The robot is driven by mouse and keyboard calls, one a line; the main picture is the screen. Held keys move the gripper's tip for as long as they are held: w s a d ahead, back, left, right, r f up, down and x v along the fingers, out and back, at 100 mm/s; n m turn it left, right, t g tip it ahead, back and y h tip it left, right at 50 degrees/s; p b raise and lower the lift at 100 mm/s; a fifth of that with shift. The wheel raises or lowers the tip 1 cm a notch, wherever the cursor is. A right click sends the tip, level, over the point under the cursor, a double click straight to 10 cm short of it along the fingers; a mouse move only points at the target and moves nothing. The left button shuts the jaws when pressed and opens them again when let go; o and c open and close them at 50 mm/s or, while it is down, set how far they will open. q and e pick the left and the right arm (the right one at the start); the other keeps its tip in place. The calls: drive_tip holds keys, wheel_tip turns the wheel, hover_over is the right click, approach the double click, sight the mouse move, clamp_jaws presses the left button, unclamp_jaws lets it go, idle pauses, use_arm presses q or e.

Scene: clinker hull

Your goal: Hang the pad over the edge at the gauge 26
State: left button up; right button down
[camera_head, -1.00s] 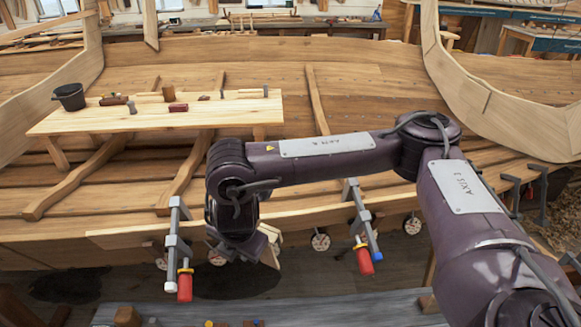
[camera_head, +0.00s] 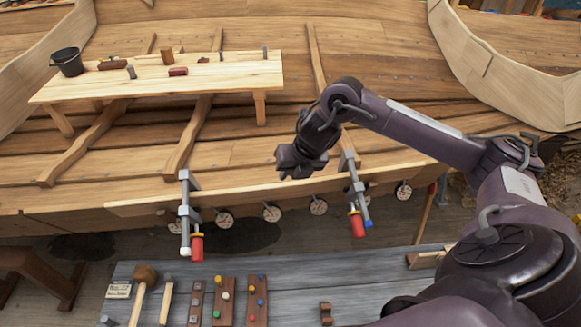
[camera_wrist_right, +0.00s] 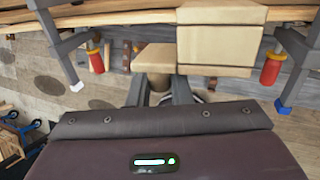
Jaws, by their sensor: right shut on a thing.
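My right gripper (camera_head: 297,165) is above the hull's near plank edge (camera_head: 265,193), between two clamps. In the wrist view its fingers (camera_wrist_right: 158,88) are shut on the pad (camera_wrist_right: 220,48), a tan, blocky piece with a wide part and a smaller part to its left. In the head view the pad is hidden behind the gripper. I cannot tell whether it touches the edge. Several round gauges hang in a row below the edge, among them one left of centre (camera_head: 272,212), one below the gripper (camera_head: 318,206) and one farther right (camera_head: 403,190). Their numbers are too small to read. My left gripper is not in view.
Red-handled clamps grip the edge at left (camera_head: 185,212) and right (camera_head: 353,195), one on each side of the gripper. A plank bench (camera_head: 160,80) with a black bucket (camera_head: 68,61) stands inside the hull. A grey workbench (camera_head: 295,292) with tools lies in front.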

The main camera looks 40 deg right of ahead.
drive_tip(key=shift+f, duration=0.5)
drive_tip(key=w+d+f+b, duration=0.1)
drive_tip(key=w+f+b, duration=0.1)
drive_tip(key=f+b, duration=0.3)
drive_tip(key=w+f+b, duration=0.1)
drive_tip(key=f+b, duration=0.5)
drive_tip(key=f, duration=0.4)
drive_tip(key=shift+w+d+b, duration=0.3)
drive_tip(key=shift+w+d, duration=0.1)
drive_tip(key=shift+f, duration=0.15)
drive_tip(key=c, duration=1.2)
unclamp_jaws()
drive_tip(key=shift+c, duration=0.2)
drive_tip(key=b+v, duration=0.2)
drive_tip(key=v, duration=0.5)
drive_tip(key=shift+r, duration=0.35)
drive_tip(key=shift+s, duration=0.2)
